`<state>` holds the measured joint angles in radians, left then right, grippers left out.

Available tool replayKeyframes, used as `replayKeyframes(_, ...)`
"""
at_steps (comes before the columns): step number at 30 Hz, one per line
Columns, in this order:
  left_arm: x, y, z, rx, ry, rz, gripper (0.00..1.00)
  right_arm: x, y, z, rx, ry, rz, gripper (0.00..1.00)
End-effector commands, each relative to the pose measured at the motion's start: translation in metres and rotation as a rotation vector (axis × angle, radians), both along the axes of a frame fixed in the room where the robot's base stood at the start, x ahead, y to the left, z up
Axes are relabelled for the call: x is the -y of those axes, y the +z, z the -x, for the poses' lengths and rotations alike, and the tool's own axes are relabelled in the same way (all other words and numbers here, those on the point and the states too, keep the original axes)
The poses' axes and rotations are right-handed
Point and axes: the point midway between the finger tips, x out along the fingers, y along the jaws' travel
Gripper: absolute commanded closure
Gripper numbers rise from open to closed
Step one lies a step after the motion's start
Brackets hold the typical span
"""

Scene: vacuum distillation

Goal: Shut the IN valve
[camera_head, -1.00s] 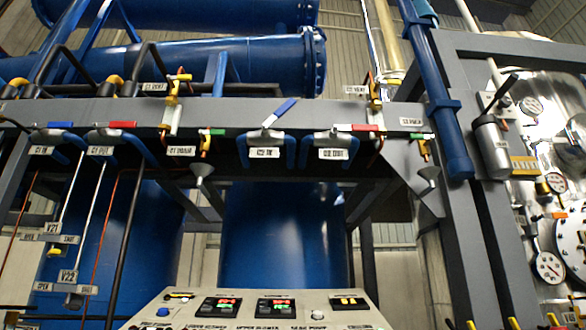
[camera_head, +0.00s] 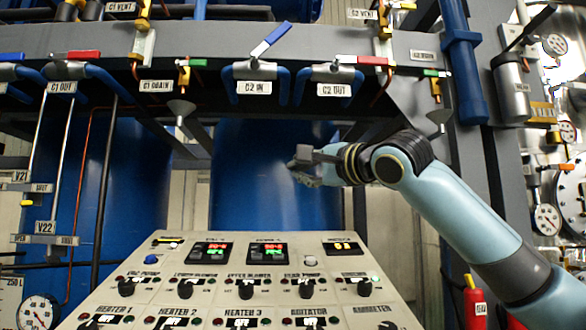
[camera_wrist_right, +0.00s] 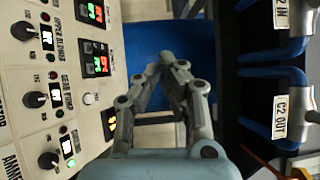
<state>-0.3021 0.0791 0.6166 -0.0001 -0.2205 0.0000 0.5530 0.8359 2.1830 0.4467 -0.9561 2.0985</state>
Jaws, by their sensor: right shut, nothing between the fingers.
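The C2 IN valve, with a blue lever (camera_head: 271,42) tilted up to the right, sits above its label plate (camera_head: 254,88) on the grey beam. In the right wrist view its label (camera_wrist_right: 282,14) shows at the top right corner; the lever is outside that view. Another blue lever (camera_head: 12,57) lies about level at the left edge, beside the C1 OUT valve. My right gripper (camera_head: 301,163) is shut and empty, below the C2 IN and C2 OUT pipes and touching no valve. In the wrist view its fingertips (camera_wrist_right: 173,62) meet. My left gripper is not in view.
The C2 OUT valve has a red lever (camera_head: 373,60), right of C2 IN. The C1 OUT red lever (camera_head: 84,55) is further left. A metal funnel (camera_head: 182,108) hangs under the beam. A control panel (camera_head: 220,262) with knobs stands below; a blue column (camera_head: 250,190) is behind.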

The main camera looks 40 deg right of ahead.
Motion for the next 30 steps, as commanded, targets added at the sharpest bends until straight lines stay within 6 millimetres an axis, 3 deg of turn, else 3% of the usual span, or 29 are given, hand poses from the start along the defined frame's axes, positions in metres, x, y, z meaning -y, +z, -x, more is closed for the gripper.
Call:
replayKeyframes(1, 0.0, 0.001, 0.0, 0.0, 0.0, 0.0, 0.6, 0.008, 0.055, 0.011, 0.091, 0.018, -0.101, 1.0)
replayKeyframes(3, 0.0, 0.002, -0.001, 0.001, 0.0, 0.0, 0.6, 0.016, 0.114, 0.029, 0.188, 0.067, -0.255, 1.0)
replayKeyframes(6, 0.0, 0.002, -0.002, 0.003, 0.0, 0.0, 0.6, 0.023, 0.174, 0.056, 0.285, 0.139, -0.42, 1.0)
replayKeyframes(9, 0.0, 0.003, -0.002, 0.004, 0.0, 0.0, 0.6, 0.026, 0.206, 0.074, 0.337, 0.19, -0.515, 1.0)
replayKeyframes(13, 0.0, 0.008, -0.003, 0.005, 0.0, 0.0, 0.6, 0.027, 0.222, 0.079, 0.355, 0.216, -0.562, 1.0)
replayKeyframes(17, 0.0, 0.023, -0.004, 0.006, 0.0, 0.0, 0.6, 0.026, 0.23, 0.068, 0.353, 0.218, -0.567, 1.0)
replayKeyframes(30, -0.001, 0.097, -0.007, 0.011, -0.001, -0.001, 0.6, 0.019, 0.268, -0.002, 0.352, 0.217, -0.568, 1.0)
